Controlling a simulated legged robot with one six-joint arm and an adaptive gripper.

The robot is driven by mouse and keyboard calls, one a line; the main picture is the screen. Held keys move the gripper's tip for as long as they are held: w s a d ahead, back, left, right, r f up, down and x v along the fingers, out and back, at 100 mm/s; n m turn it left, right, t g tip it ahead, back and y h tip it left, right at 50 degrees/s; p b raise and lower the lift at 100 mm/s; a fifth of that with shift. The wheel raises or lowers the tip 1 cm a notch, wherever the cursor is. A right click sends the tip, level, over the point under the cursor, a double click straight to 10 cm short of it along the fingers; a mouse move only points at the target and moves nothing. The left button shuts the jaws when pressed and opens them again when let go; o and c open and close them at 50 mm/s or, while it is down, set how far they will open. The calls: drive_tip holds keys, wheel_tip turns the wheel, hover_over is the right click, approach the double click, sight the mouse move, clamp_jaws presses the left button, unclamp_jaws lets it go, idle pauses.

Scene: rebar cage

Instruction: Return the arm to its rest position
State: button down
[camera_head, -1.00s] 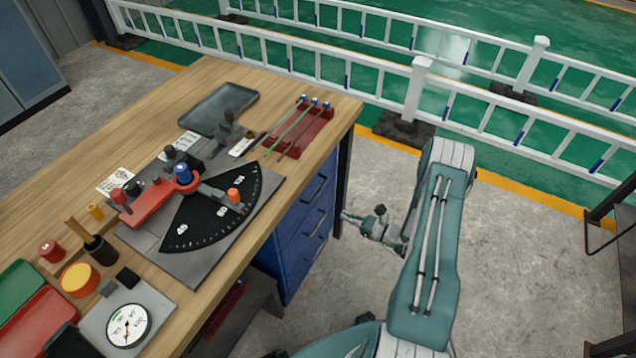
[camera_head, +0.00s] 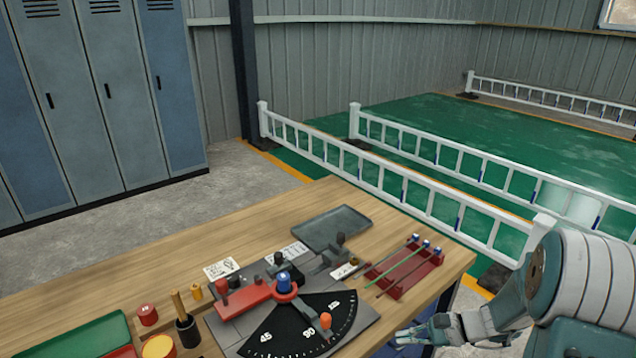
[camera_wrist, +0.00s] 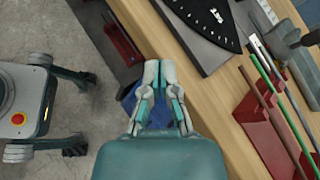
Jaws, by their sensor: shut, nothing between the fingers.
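My gripper (camera_head: 402,336) is at the lower right of the head view, by the near right edge of the wooden workbench (camera_head: 125,292). In the wrist view my gripper (camera_wrist: 159,72) has its two fingers together, with nothing between them. Part of the bench's blue drawer unit (camera_wrist: 130,100) shows below and behind the fingers. My arm is bent at the right of the head view, its teal and grey joint large and close. The lower arm is cut off by the frame.
On the bench are a bending fixture with a black angle dial (camera_head: 295,328), a red rack (camera_head: 410,274) holding thin rods, a grey tray (camera_head: 331,228) and a green bin (camera_head: 85,340). White railings (camera_head: 400,195) stand behind. Lockers (camera_head: 125,90) are at the left.

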drive_tip(key=s+a+r+n+t+h, duration=0.3)
drive_tip(key=s+r+n+h, duration=0.9)
drive_tip(key=s+r, duration=0.7)
drive_tip(key=shift+n+h, duration=0.4)
drive_tip(key=shift+n, duration=0.8)
drive_tip(key=shift+a+r, duration=0.1)
